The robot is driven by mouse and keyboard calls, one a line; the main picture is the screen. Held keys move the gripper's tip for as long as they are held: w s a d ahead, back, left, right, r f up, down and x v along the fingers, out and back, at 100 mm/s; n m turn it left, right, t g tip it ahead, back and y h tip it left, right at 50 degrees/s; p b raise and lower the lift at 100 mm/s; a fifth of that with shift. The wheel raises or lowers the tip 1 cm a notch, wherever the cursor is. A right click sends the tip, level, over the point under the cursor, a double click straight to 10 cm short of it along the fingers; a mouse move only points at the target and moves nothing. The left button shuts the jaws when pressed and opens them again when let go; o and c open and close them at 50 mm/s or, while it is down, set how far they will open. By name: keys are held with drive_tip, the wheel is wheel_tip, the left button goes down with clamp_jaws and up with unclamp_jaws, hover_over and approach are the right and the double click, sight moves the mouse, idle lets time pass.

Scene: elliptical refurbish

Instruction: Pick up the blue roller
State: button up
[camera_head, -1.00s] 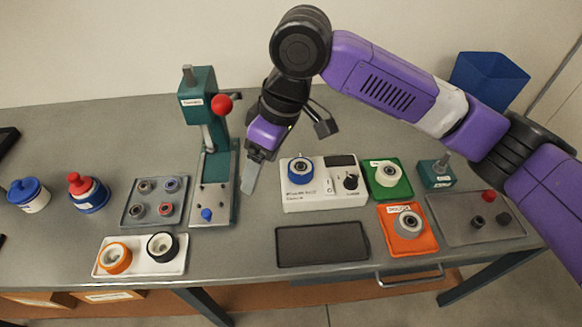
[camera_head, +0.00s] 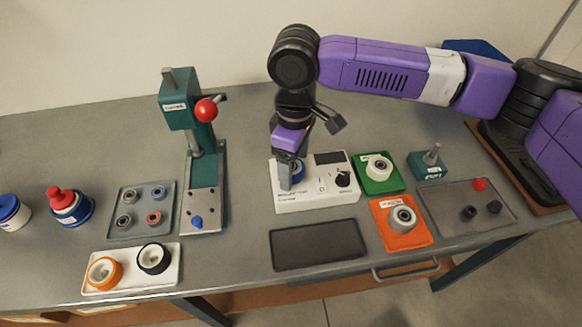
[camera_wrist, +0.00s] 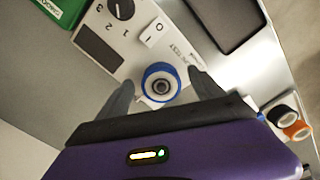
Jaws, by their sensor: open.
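The blue roller (camera_wrist: 160,84) sits on the white tester box (camera_wrist: 148,20), with a pale face and a metal bearing at its centre. In the head view the roller (camera_head: 299,169) is partly hidden behind my gripper (camera_head: 287,178), at the left end of the white box (camera_head: 318,198). In the wrist view my gripper (camera_wrist: 163,95) is open, with one finger on each side of the roller. The fingertips look close to the roller's sides; I cannot tell whether they touch it.
A teal press (camera_head: 190,130) with a red knob stands to the left. A dark empty tray (camera_head: 318,245) lies in front. A green mat (camera_head: 378,185) and an orange mat (camera_head: 402,236) with rollers lie to the right. A white tray (camera_head: 132,278) holds two rings at front left.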

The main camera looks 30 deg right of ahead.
drive_tip(key=shift+f, duration=0.35)
drive_tip(key=c, duration=1.5)
drive_tip(key=shift+c, duration=0.2)
